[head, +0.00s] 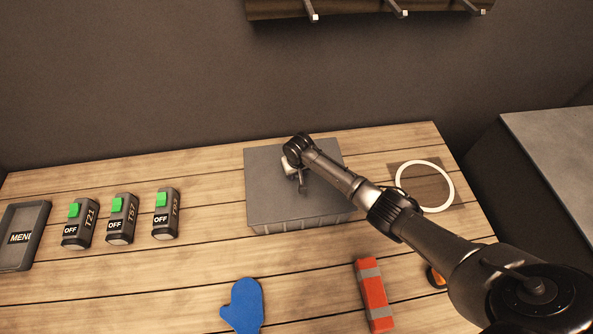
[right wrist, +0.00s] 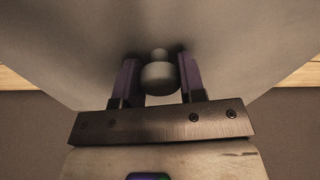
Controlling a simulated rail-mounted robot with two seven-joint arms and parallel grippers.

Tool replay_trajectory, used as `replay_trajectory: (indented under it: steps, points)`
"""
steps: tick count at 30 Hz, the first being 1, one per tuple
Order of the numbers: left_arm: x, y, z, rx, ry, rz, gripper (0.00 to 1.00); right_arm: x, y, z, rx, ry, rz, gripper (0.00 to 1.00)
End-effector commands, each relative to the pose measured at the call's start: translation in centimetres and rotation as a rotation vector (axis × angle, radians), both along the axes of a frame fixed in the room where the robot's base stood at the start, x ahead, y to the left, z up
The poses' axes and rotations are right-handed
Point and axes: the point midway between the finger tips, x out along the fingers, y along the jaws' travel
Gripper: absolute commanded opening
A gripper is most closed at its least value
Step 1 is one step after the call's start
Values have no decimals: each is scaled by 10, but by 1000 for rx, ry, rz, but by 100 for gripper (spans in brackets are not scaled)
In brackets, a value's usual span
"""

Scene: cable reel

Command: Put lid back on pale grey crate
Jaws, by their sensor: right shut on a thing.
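The pale grey crate (head: 300,224) stands on the wooden table, and its ribbed front side shows under the lid. The flat grey lid (head: 268,190) is over the crate's top and covers it; I cannot tell whether a small gap remains. My right gripper (head: 302,184) is at the middle of the lid. In the right wrist view its two fingers (right wrist: 160,80) stand either side of the lid's round knob (right wrist: 160,77), shut on it. The lid's underside and the crate's inside are hidden. My left gripper is not in view.
Several dark devices marked OFF (head: 119,218) and a menu tray (head: 25,235) stand at the left. A blue mitten shape (head: 243,305) and a red block (head: 372,293) lie in front. A white ring (head: 450,187) lies right. A hook rail (head: 365,8) hangs above.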

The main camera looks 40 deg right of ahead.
Motion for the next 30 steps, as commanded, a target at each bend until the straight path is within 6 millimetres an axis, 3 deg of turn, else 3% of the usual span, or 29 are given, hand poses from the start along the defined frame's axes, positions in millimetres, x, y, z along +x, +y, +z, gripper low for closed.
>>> replay_trajectory:
  steps: [6, 7, 15, 20, 28, 30]
  points:
    - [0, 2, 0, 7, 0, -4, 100, 1, 0, 0, 1, -1, 0, 3]
    - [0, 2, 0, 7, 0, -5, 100, 1, 0, 0, 1, -1, 0, 39]
    - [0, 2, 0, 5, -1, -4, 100, 0, 0, 0, 1, -1, 0, 65]
    - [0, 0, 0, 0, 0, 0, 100, 0, 0, 0, 0, -1, 0, 67]
    - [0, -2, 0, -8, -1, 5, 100, 0, 0, 0, 0, 0, 0, 91]
    - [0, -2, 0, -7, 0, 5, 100, 0, 0, 0, 0, 0, 0, 92]
